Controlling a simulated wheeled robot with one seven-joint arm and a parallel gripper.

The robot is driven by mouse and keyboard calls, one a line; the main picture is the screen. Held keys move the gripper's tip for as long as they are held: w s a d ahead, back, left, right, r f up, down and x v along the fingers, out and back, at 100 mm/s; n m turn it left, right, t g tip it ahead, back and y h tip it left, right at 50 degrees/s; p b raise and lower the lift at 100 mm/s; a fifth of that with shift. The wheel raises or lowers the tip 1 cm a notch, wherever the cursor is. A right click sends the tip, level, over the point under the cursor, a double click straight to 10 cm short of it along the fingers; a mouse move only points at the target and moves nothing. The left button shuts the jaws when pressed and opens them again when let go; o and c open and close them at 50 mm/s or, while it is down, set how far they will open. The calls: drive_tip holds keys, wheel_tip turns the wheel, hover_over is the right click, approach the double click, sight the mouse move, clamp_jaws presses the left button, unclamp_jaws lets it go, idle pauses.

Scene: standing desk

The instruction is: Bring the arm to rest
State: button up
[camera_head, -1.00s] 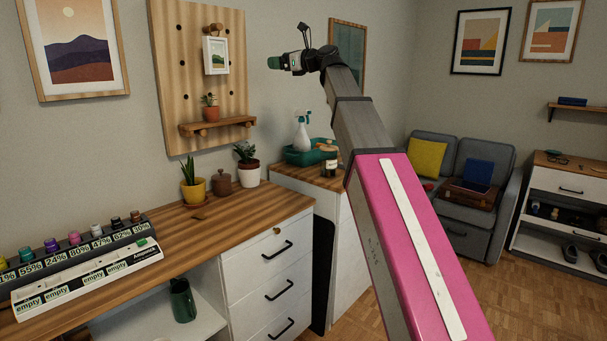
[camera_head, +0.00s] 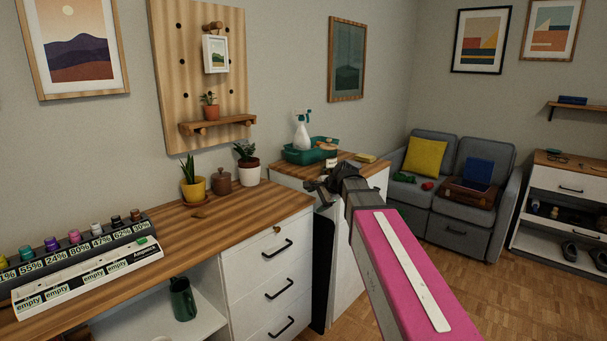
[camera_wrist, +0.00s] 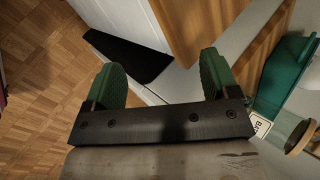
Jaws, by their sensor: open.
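My gripper (camera_wrist: 160,85) shows in the wrist view with its two green fingertips spread apart and nothing between them. In the head view my pink and grey arm reaches up from the lower right. Its wrist end is in front of the white cabinet (camera_head: 348,262) with the wooden top, right of the desk (camera_head: 240,212). The fingertips are too small and dark to make out in the head view. In the wrist view the gripper is over the gap between desk and cabinet, with the floor (camera_wrist: 45,60) at left.
A green tray (camera_head: 300,156) with a spray bottle (camera_head: 302,132) stands on the cabinet, beside a jar partly hidden by my arm. Potted plants (camera_head: 193,188) stand on the desk. A grey sofa (camera_head: 455,225) is at right. Floor (camera_head: 415,275) is clear between.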

drive_tip(key=s+d+f+n+g+h, duration=0.2)
drive_tip(key=s+d+f+n, duration=0.3)
drive_tip(key=s+f, duration=0.6)
drive_tip(key=s+d+f+n+g+h, duration=0.3)
drive_tip(key=s+d+f+n, duration=0.3)
drive_tip(key=f, duration=0.9)
drive_tip(key=s+d+h, duration=0.1)
drive_tip(key=s+d, duration=0.2)
drive_tip(key=s, duration=0.2)
drive_tip(key=shift+s+f, duration=0.25)
drive_tip(key=shift+f, duration=0.05)
